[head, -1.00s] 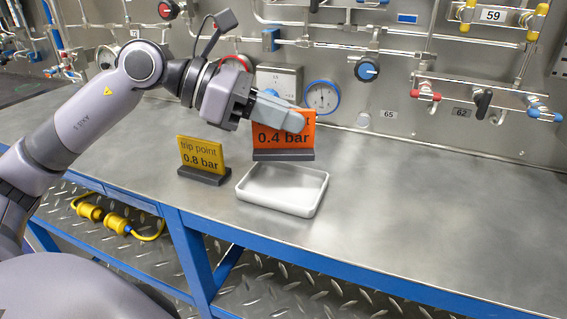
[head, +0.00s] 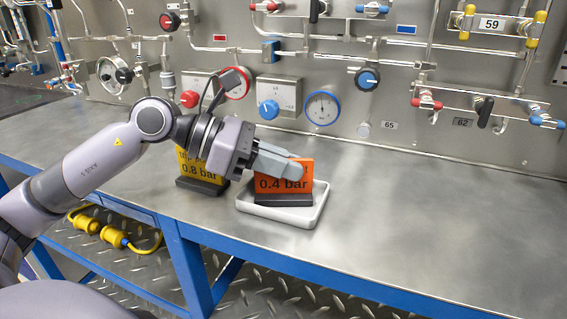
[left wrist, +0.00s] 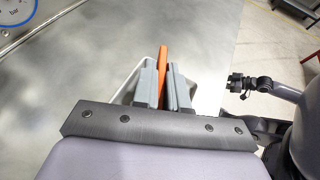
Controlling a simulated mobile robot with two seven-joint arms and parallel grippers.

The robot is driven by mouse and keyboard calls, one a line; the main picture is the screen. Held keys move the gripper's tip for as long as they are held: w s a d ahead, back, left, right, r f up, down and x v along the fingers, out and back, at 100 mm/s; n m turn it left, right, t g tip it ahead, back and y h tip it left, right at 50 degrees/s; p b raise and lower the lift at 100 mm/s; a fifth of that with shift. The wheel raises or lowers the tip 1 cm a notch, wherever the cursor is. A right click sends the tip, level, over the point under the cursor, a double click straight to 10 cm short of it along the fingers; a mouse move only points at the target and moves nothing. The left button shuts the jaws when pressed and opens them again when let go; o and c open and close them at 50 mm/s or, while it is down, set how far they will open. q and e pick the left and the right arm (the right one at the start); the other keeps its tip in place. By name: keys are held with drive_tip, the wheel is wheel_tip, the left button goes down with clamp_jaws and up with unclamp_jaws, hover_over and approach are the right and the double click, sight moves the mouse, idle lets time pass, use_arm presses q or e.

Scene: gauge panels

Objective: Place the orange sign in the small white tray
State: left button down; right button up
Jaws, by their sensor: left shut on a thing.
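The orange sign (head: 285,184), marked 0.4 bar, stands upright on its dark base inside the small white tray (head: 262,213). From this angle I cannot tell whether its base touches the tray floor. My left gripper (head: 290,167) is shut on the orange sign near its top and hides part of its lettering. In the left wrist view the orange sign (left wrist: 163,62) shows edge-on between the two fingers of my left gripper (left wrist: 164,85), with the white tray (left wrist: 128,88) partly hidden beneath. My right gripper is not in view.
A yellow sign (head: 194,168), marked 0.8 bar, stands just left of the tray, partly behind my left arm. The metal bench top (head: 430,210) is clear to the right. A panel of gauges and valves, with a blue-rimmed gauge (head: 322,108), rises behind.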

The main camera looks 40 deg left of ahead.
use_arm(q)
drive_tip(key=shift+f, duration=0.25)
drive_tip(key=c, duration=1.2)
unclamp_jaws()
drive_tip(key=shift+r, duration=0.1)
drive_tip(key=shift+o, duration=0.2)
drive_tip(key=shift+r, duration=0.2)
drive_tip(key=shift+s+a, duration=0.2)
drive_tip(key=shift+a, duration=0.2)
drive_tip(key=shift+b+v, duration=0.75)
drive_tip(key=shift+v, duration=0.35)
drive_tip(key=b+v, duration=0.1)
drive_tip(key=v, duration=0.8)
drive_tip(key=shift+b, duration=0.35)
